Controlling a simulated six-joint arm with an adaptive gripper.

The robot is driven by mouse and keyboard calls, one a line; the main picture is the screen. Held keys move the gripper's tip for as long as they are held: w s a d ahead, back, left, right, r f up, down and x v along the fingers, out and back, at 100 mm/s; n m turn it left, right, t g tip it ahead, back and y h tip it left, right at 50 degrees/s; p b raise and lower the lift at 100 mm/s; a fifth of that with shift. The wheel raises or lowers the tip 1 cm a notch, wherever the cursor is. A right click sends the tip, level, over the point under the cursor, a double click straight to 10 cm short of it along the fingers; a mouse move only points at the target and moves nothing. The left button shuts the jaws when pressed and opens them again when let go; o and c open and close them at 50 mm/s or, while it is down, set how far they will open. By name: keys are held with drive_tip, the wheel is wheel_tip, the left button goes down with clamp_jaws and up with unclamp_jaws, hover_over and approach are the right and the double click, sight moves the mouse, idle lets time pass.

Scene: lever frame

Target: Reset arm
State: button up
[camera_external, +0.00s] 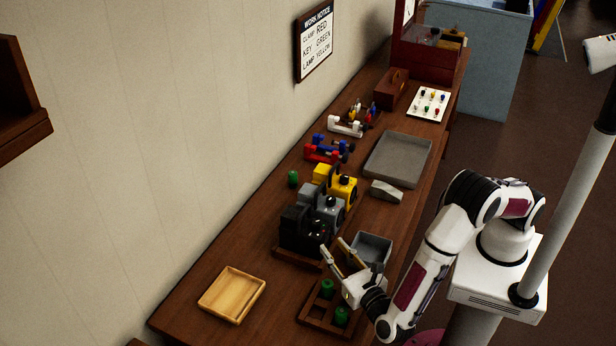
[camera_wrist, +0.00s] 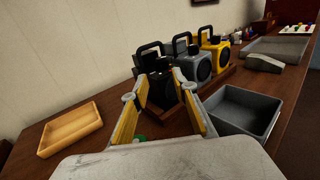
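My gripper (camera_external: 343,261) is over the front of the wooden table, its two fingers spread apart with nothing between them. It also shows in the wrist view (camera_wrist: 166,98), with both finger pads visible and apart. My gripper is above and beside a wooden rack (camera_external: 314,311) that holds green cylinders (camera_external: 341,316). A row of black, grey and yellow lamp-like devices (camera_external: 304,232) stands just beyond the fingers; they also show in the wrist view (camera_wrist: 162,83). The black one is nearest.
A light wooden tray (camera_external: 232,294) lies left of my gripper and a grey bin (camera_external: 372,248) right of it. Farther back are a large grey tray (camera_external: 398,160), red and blue clamps (camera_external: 323,152) and a lone green cylinder (camera_external: 293,179). The wall borders the table's left side.

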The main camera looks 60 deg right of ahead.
drive_tip(key=w+r+n+y, duration=0.8)
drive_tip(key=w+r+n, duration=0.25)
drive_tip(key=w, duration=0.25)
drive_tip(key=s+d+r+n+g+y, duration=0.1)
drive_tip(key=d+r+n+y, duration=0.2)
drive_tip(key=r+n, duration=0.25)
drive_tip(key=s+d+r+n+y, duration=0.2)
drive_tip(key=r+n+y, duration=0.15)
drive_tip(key=n, duration=0.35)
drive_tip(key=s+d+f+n+g+h, duration=0.2)
drive_tip(key=s+d+n, duration=0.8)
drive_tip(key=s, duration=0.5)
drive_tip(key=s+d+f+n+g+h, duration=0.1)
drive_tip(key=s+d+f+n+g, duration=0.3)
drive_tip(key=s+d+n, duration=0.6)
drive_tip(key=s+d+g, duration=0.1)
drive_tip(key=s+d, duration=0.4)
drive_tip(key=s, duration=0.1)
drive_tip(key=shift+s+g+h, duration=0.25)
drive_tip(key=shift+g+h, duration=0.05)
drive_tip(key=shift+h, duration=0.05)
